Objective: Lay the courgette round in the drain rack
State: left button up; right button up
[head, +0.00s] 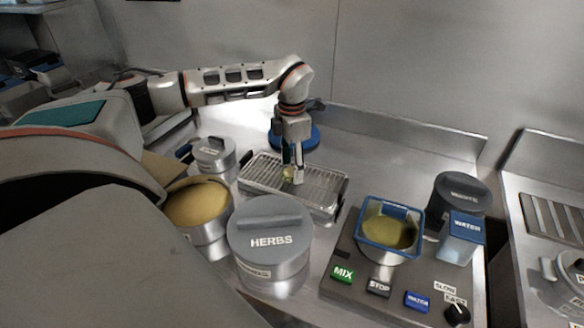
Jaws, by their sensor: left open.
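My left gripper (294,176) points down over the wire drain rack (325,190), its fingertips low at the bars near the rack's middle. It is open. A small yellow-green piece, which looks like the courgette round (288,173), shows at the fingertips. It is at or just above the bars; the fingers partly hide it, so I cannot tell whether it lies flat. My right gripper is not in view.
A lidded tin marked HERBS (270,245) stands in front of the rack, with a bowl of yellow contents (198,203) and a smaller lidded tin (213,155) to the left. A control unit (345,262) with a blue-rimmed basin (390,228) stands right. A lidded WASTE container (461,192) stands behind it.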

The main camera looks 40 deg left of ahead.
pick_arm(q)
notch_tip(320, 180, up, 11)
dwell(0.3)
